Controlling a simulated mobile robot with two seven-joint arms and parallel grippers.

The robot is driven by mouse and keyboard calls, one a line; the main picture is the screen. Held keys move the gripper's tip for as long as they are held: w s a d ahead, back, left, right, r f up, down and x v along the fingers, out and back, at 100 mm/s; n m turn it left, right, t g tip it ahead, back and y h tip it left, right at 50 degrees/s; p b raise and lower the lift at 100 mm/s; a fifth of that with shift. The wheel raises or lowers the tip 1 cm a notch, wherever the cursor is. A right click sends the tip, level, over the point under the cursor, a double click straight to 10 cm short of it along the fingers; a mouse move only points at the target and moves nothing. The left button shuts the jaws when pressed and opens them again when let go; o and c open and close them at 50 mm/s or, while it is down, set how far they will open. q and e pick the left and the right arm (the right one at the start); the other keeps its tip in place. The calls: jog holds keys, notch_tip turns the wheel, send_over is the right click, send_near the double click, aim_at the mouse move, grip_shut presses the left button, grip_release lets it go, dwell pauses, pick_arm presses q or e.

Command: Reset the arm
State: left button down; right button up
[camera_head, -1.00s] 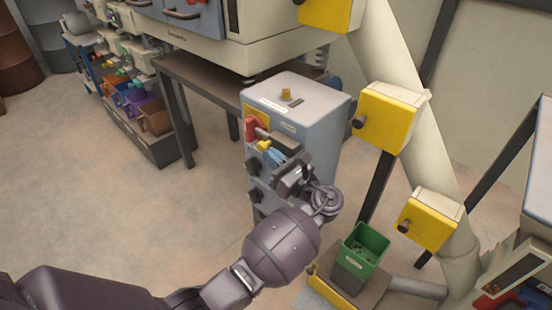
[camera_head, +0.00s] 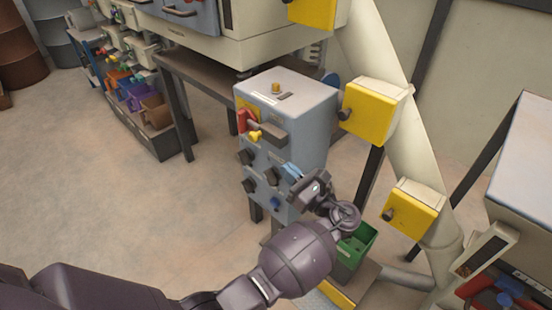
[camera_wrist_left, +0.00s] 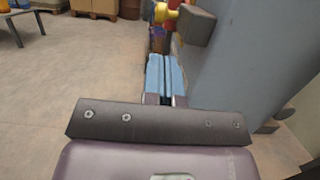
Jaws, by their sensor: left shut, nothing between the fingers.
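My left arm comes in from the bottom left in the head view. Its gripper (camera_head: 292,171) is shut and empty, in front of the blue-grey control cabinet (camera_head: 305,135). The blue fingers (camera_wrist_left: 165,76) lie together in the left wrist view, with the cabinet's side (camera_wrist_left: 235,60) close at their right. On the cabinet front, the red handle (camera_head: 242,120) and yellow knob (camera_head: 254,135) are up and left of the fingers, apart from them. Whether the fingers touch the cabinet I cannot tell. The gripper and wrist hide part of the panel's right side. My right gripper is not in view.
Several dark knobs (camera_head: 246,157) and a blue knob (camera_head: 277,203) stick out of the panel. A green bin (camera_head: 358,245) stands behind my wrist. A pale pipe with yellow boxes (camera_head: 374,112) rises at the right. The floor at the left (camera_head: 120,205) is clear.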

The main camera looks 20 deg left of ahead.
pick_arm(q)
jog(key=shift+v, duration=2.1)
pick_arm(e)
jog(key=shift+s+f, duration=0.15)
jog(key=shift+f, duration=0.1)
pick_arm(q)
jog(key=s+a+f+n+h+p, duration=0.6)
jog(key=s+a+f+h, duration=0.55)
jog(key=s, duration=0.25)
jog(key=s+r+n+t+h+p, duration=0.2)
jog(key=s+r+n+h, duration=0.2)
jog(key=s+n, duration=0.3)
jog(key=s+a+r+n+t+h+p, duration=0.1)
jog(key=s+r+n+t+h+p, duration=0.1)
jog(key=s+n, duration=0.6)
jog(key=s+r+h+p, duration=0.1)
jog(key=s+h, duration=0.1)
jog(key=s, duration=0.3)
jog(key=shift+s+r, duration=0.4)
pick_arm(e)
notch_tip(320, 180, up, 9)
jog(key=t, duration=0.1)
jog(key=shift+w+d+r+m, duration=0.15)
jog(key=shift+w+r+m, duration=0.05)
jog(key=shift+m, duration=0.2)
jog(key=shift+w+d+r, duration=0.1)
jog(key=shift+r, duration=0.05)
